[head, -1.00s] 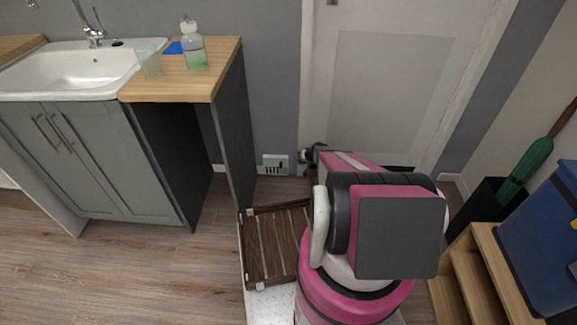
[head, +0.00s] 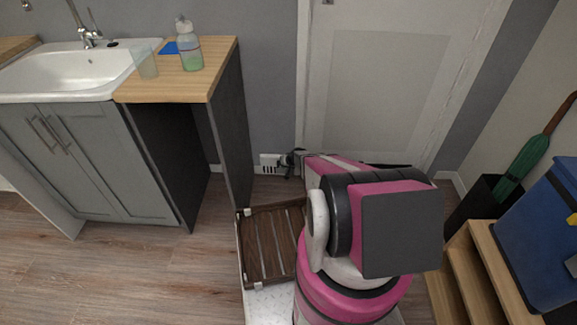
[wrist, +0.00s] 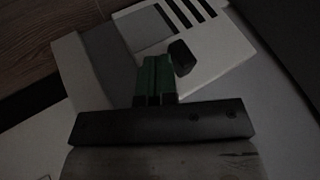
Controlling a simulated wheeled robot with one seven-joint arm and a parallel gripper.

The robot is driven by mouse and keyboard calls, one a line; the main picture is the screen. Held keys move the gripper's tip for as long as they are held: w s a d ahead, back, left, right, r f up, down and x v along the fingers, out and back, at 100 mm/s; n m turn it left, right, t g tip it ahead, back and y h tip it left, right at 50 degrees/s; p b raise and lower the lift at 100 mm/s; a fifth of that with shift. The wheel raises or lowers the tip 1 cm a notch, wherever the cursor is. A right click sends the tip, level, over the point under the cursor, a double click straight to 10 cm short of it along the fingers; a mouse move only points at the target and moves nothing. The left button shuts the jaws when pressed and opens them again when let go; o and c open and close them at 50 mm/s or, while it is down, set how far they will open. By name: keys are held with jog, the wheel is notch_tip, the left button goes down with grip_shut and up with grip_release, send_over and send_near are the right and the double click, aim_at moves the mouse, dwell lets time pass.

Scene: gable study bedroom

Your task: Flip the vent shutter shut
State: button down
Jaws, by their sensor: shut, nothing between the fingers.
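The vent (head: 268,163) is a small white plate low on the grey wall, left of the door. In the wrist view the vent plate (wrist: 222,48) fills the upper middle, with several dark slots (wrist: 186,12) showing and a grey panel (wrist: 148,28) beside them. A dark knob (wrist: 182,57) stands out from the plate. My gripper (wrist: 155,62) has green fingers shut together and empty, just left of the knob; I cannot tell whether they touch it. In the head view my gripper (head: 292,165) is at the vent's right side, partly hidden by my arm.
A grey sink cabinet (head: 95,165) with a wooden counter (head: 220,72) stands left of the vent; a bottle (head: 188,48) is on it. A wooden slatted rack (head: 268,240) shows beside my arm. Wooden steps (head: 480,265) and a blue bin (head: 545,235) are at right.

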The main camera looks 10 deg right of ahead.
jog(key=shift+a, duration=0.2)
jog(key=w+a, duration=0.2)
jog(key=a, duration=0.4)
jog(key=shift+a, duration=0.15)
dwell(0.5)
